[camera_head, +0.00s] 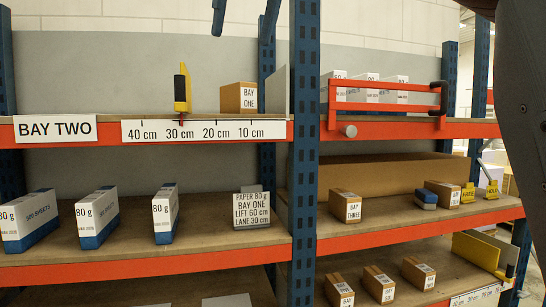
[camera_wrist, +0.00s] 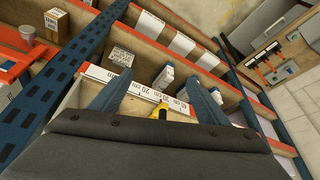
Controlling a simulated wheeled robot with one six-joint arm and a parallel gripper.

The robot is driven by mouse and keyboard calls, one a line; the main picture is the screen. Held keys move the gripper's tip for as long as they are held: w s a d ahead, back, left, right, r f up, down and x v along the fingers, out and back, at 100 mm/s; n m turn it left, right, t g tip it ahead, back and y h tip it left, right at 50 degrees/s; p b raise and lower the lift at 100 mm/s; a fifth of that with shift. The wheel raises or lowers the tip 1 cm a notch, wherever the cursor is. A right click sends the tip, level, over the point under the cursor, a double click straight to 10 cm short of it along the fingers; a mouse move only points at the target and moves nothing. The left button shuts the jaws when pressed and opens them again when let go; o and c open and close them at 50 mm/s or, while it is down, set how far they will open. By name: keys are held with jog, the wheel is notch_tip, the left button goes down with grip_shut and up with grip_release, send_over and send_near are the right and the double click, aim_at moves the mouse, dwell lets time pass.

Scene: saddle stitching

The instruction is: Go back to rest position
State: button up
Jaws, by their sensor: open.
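My gripper (camera_wrist: 157,78) is open, its two dark fingers spread wide with nothing between them. In the head view the fingertips of my gripper (camera_head: 243,32) hang at the top edge, above and in front of the upper shelf and apart from everything on it. A yellow stop (camera_head: 182,90) with a dark knob stands on the upper shelf at about the 30 cm mark of the white scale (camera_head: 206,131). In the wrist view the yellow stop (camera_wrist: 161,110) shows partly, between the fingers and near the palm; the palm hides much of that shelf.
A BAY ONE carton (camera_head: 239,97) stands on the upper shelf. A blue upright (camera_head: 304,150) divides the bays. A red frame (camera_head: 388,103) fronts white packs at right. Paper packs (camera_head: 97,216) stand on the middle shelf beside a sign (camera_head: 251,207). Small cartons (camera_head: 378,283) sit lower right.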

jog(key=w+d+f+m+b, duration=0.1)
jog(key=w+d+f+b, duration=0.2)
jog(key=f, duration=0.7)
jog(key=w+d+f+m+h, duration=0.15)
jog(key=w+f, duration=0.35)
jog(key=f, duration=0.6)
jog(key=w+d+f+m+b, duration=0.1)
jog(key=w+d+f+b, duration=0.2)
jog(key=f, duration=0.7)
jog(key=s+d+f+m+g+b, duration=0.1)
jog(key=d+f, duration=0.3)
jog(key=f, duration=0.6)
jog(key=s+d+f+m, duration=0.15)
jog(key=d+f, duration=0.25)
jog(key=f, duration=0.7)
jog(key=s+d+f+b, duration=0.1)
jog(key=s+d+f, duration=0.2)
jog(key=s+f, duration=0.2)
jog(key=s+d+f+b, duration=0.1)
jog(key=s+d+f, duration=0.2)
jog(key=s+f, duration=0.3)
jog(key=s+d+f+m+g+h+b, duration=0.1)
jog(key=s+d+f, duration=0.2)
jog(key=f, duration=0.8)
jog(key=s, duration=0.2)
jog(key=shift+s+f+b, duration=0.15)
jog(key=shift+s+b, duration=0.15)
jog(key=shift+b, duration=0.05)
